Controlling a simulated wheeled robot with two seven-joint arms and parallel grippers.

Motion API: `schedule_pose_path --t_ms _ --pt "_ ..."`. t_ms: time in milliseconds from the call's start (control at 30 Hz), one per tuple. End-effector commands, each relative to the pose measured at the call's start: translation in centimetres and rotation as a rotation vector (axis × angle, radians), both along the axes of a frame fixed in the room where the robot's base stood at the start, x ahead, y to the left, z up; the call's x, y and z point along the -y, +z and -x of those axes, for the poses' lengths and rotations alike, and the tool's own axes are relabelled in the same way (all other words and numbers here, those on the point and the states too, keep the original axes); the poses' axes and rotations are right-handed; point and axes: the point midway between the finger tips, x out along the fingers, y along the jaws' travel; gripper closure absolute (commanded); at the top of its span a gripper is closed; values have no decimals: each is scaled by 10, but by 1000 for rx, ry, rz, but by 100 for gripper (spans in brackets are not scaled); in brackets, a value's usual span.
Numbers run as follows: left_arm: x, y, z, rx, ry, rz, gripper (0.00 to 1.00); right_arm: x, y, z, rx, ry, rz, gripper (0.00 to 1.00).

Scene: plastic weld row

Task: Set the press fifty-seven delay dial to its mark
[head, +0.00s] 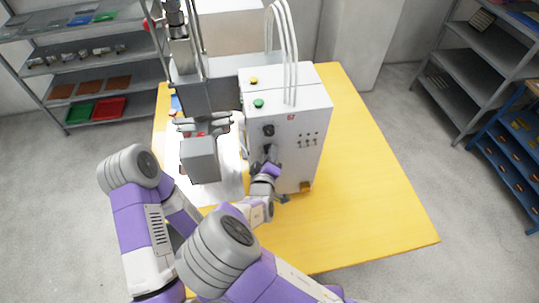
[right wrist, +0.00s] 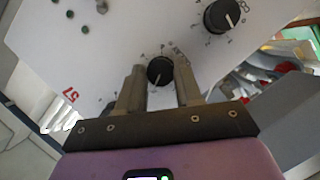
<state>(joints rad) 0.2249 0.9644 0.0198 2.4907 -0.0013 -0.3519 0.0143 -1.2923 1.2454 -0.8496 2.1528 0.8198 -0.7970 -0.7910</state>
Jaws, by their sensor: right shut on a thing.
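The press control box (head: 290,125) is a white cabinet standing on the yellow table. In the right wrist view, a small black dial (right wrist: 160,71) with a white pointer line sits between my right gripper's fingers (right wrist: 160,88). The pointer line points down in that picture. Small marks and lettering lie around the dial, too blurred to read surely. A red 57 (right wrist: 71,96) is printed on the panel. In the head view, my right gripper (head: 268,165) is at the lower front of the box and is shut on the dial. My left gripper is not in view.
A larger black dial (right wrist: 222,16) with its own scale is close to the held one. It appears higher on the panel in the head view (head: 268,130). The press head (head: 199,158) stands left of the box. The table's right side (head: 370,190) is clear.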

Motion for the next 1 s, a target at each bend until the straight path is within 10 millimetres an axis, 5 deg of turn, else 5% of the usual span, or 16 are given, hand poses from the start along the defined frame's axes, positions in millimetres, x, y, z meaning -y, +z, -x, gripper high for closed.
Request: schedule_pose_path --t_ms 700,733,867,1000 --pt "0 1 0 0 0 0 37 -1 0 0 18 1 75 95" --pt "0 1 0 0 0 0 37 -1 0 0 18 1 75 62" --pt "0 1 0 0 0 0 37 -1 0 0 16 0 74 42" --pt "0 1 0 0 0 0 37 0 0 0 16 0 74 40"
